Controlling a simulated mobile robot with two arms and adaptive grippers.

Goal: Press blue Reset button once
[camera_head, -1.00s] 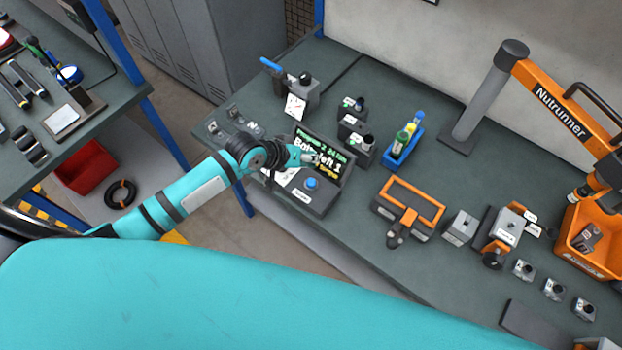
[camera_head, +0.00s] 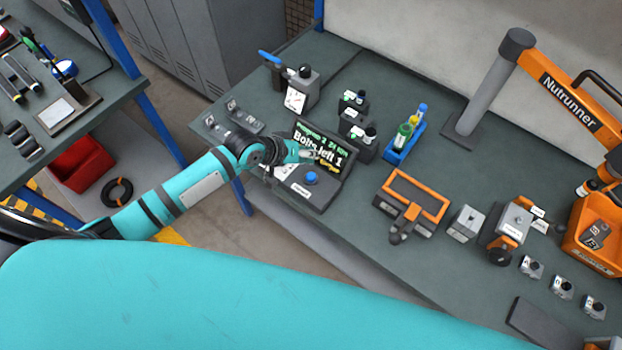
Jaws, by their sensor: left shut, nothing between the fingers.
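The blue Reset button (camera_head: 311,178) is a round knob on top of a dark grey control box (camera_head: 318,197) near the front edge of the workbench. A tilted screen (camera_head: 325,147) with green and white text, including "Bolts left 1", stands at the back of the box. My left gripper (camera_head: 312,156) is shut and empty. It shows in front of the screen, above and behind the button in the picture, apart from the button. Its arm partly covers the left part of the box and screen. My right gripper is not in view.
Behind the box stand small dark units (camera_head: 357,132) and a blue tray (camera_head: 404,140) with coloured bottles. Farther right is the orange Nutrunner arm (camera_head: 567,95). A side bench (camera_head: 70,140) is at the left.

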